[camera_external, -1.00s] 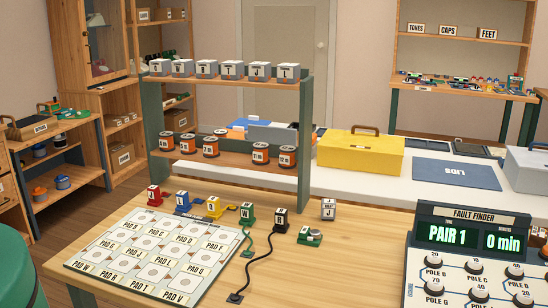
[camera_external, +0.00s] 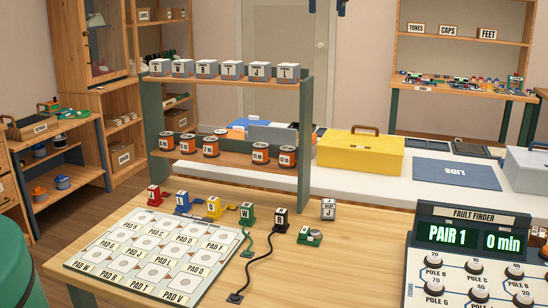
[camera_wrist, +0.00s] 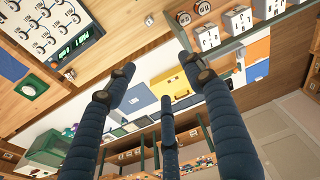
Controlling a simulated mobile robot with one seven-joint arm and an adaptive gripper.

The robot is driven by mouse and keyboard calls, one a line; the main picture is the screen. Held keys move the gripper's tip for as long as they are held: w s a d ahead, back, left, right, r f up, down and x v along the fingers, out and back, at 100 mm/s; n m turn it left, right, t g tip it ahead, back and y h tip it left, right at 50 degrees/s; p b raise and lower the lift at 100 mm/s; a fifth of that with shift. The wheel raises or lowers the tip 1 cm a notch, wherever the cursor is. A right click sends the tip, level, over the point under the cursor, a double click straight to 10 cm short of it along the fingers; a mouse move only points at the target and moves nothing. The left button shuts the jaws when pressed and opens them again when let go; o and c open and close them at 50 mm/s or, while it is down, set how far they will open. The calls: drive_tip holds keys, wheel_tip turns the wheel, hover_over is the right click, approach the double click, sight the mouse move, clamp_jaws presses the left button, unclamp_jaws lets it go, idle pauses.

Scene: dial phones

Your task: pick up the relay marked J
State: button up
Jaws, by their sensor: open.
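The grey relay marked J (camera_external: 260,70) sits in the row of lettered relays on the top shelf of the small rack, second from the right end. A small grey block with a J label (camera_external: 328,209) stands on the wooden table; its smaller top word is hard to read. My gripper (camera_external: 327,6) just enters the external view at the top edge, above and to the right of the rack and apart from it. In the wrist view, its dark blue fingers (camera_wrist: 160,75) are spread with nothing between them. Relay letters cannot be read there.
The rack (camera_external: 307,130) holds orange spools on its lower shelf. A pad board (camera_external: 80,264), coloured blocks and corded pieces lie on the table. The fault finder (camera_external: 470,215) stands front right. A yellow box (camera_external: 360,153) sits on the white bench behind.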

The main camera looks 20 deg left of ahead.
drive_tip(key=d, duration=0.2)
hover_over(329, 201)
drive_tip(key=s, duration=0.2)
wheel_tip(329, 201, down, 38)
drive_tip(key=shift+s+d, duration=0.15)
drive_tip(key=shift+d, duration=0.1)
drive_tip(key=shift+f, duration=0.1)
drive_tip(key=shift+w+a+f, duration=0.1)
drive_tip(key=shift+w+f, duration=0.1)
drive_tip(key=shift+f, duration=1.2)
drive_tip(key=shift+w+f, duration=0.25)
drive_tip(key=shift+f, duration=1.1)
drive_tip(key=shift+w+a+f, duration=0.1)
drive_tip(key=shift+w+f, duration=0.1)
drive_tip(key=shift+f, duration=1.2)
drive_tip(key=shift+w+f, duration=0.25)
drive_tip(key=shift+f, duration=1.05)
drive_tip(key=shift+w+f, duration=0.25)
drive_tip(key=shift+f, duration=1)
drive_tip(key=shift+c, duration=0.3)
